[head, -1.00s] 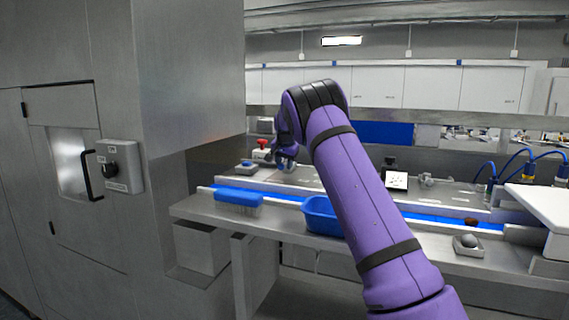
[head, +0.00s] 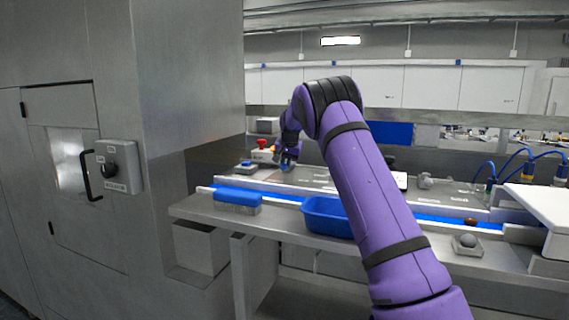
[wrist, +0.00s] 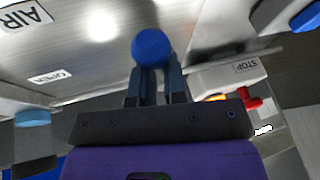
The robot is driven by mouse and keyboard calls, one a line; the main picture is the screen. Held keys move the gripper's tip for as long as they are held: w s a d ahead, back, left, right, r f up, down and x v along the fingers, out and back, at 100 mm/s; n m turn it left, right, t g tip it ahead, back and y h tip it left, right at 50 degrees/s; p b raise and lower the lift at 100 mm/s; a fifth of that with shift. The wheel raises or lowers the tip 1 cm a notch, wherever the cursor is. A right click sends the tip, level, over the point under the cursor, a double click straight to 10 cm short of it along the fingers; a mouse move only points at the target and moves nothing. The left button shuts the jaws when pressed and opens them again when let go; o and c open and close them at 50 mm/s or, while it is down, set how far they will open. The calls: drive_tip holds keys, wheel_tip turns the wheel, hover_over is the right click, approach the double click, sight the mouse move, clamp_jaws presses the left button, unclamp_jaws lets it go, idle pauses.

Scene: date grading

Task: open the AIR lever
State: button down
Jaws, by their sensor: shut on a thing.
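The AIR lever's blue ball knob (wrist: 151,47) shows in the wrist view, between the tips of my gripper (wrist: 155,75). My gripper is shut on this knob. The AIR label (wrist: 20,17) is at the upper left of that view on a metal panel, and an OPEN label (wrist: 50,76) lies below it. In the head view my gripper (head: 287,165) is at the back of the bench, over the metal panel. The lever's shaft is hidden, so I cannot tell its angle.
A red button (wrist: 250,103) on a STOP box (wrist: 225,78) is close to the right of my gripper. A light-blue knob (wrist: 33,117) is at the left. On the bench are a blue brush (head: 237,196), a blue tray (head: 325,212) and a grey ball knob (head: 467,240).

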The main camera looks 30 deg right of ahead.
drive_tip(key=n, duration=0.1)
drive_tip(key=d+n+y, duration=0.1)
drive_tip(key=n, duration=0.1)
drive_tip(key=n+y, duration=0.1)
drive_tip(key=shift+s+d+n, duration=0.3)
drive_tip(key=shift+s, duration=0.05)
drive_tip(key=n, duration=0.1)
drive_tip(key=d+n+y, duration=0.1)
drive_tip(key=n, duration=0.1)
drive_tip(key=shift+d+n+y, duration=0.15)
drive_tip(key=shift+n+y, duration=0.15)
drive_tip(key=n, duration=0.1)
drive_tip(key=d+n+g+y, duration=0.1)
drive_tip(key=n, duration=0.1)
drive_tip(key=shift+w+d+n, duration=0.1)
drive_tip(key=shift+n, duration=0.2)
drive_tip(key=shift+w+d+n+g+y, duration=0.25)
drive_tip(key=shift+n+g+y, duration=0.1)
drive_tip(key=shift+n, duration=0.6)
drive_tip(key=shift+w+d+n+g+y, duration=0.1)
drive_tip(key=shift+d+n+g+y, duration=0.2)
drive_tip(key=shift+n, duration=0.65)
drive_tip(key=c, duration=1.2)
unclamp_jaws()
drive_tip(key=shift+o, duration=0.2)
drive_tip(key=shift+r, duration=0.1)
